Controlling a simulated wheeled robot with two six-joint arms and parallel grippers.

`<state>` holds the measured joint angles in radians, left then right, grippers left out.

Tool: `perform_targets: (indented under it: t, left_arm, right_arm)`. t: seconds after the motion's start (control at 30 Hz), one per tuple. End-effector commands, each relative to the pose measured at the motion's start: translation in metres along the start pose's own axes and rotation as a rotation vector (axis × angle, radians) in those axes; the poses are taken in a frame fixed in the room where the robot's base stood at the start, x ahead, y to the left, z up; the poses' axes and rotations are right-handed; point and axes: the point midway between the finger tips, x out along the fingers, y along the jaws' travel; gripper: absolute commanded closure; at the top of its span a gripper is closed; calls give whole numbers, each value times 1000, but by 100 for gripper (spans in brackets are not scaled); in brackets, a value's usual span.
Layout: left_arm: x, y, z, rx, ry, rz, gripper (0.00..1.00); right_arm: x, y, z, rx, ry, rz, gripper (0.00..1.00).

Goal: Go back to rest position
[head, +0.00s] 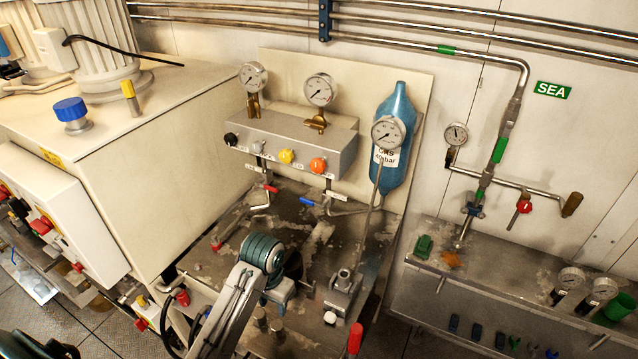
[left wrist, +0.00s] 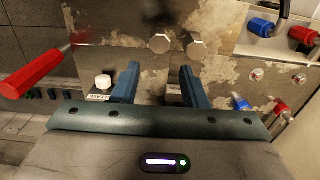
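My left arm reaches over the stained metal bench (head: 312,240) in the head view. My left gripper (head: 279,296) hangs low over the bench, partly hidden by its own wrist. In the left wrist view the two blue fingers of the left gripper (left wrist: 157,82) stand apart with nothing between them. Two metal knobs (left wrist: 160,44) lie beyond the fingertips, and a white knob (left wrist: 103,82) is left of the left finger. I cannot tell whether the fingers touch the panel. My right gripper is not seen.
A grey valve box (head: 290,140) with coloured knobs and a blue gas cylinder (head: 393,150) stand behind the bench. A red lever handle (left wrist: 36,72) sticks out left of the gripper. A white cabinet (head: 175,150) stands left; a lower bench (head: 440,285) with gauges stands right.

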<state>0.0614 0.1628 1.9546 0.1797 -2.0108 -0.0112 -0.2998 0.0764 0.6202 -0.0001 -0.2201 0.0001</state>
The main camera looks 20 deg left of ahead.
Motion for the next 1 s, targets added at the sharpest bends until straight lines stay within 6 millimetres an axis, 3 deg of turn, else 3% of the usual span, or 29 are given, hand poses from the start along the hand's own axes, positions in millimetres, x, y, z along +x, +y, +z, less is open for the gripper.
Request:
perform_targets:
  t: [0.23, 0.4, 0.6, 1.0]
  left_arm:
    - [6, 3, 14, 0, 17, -7, 60]
    - [15, 12, 62, 2, 90, -33, 60]
    - [9, 21, 113, 3, 186, -63, 60]
    - [-14, 30, 166, 3, 290, -93, 60]
  right_arm:
    - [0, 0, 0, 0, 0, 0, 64]
    - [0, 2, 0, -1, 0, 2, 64]
    - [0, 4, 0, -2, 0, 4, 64]
    - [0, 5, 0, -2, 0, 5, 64]
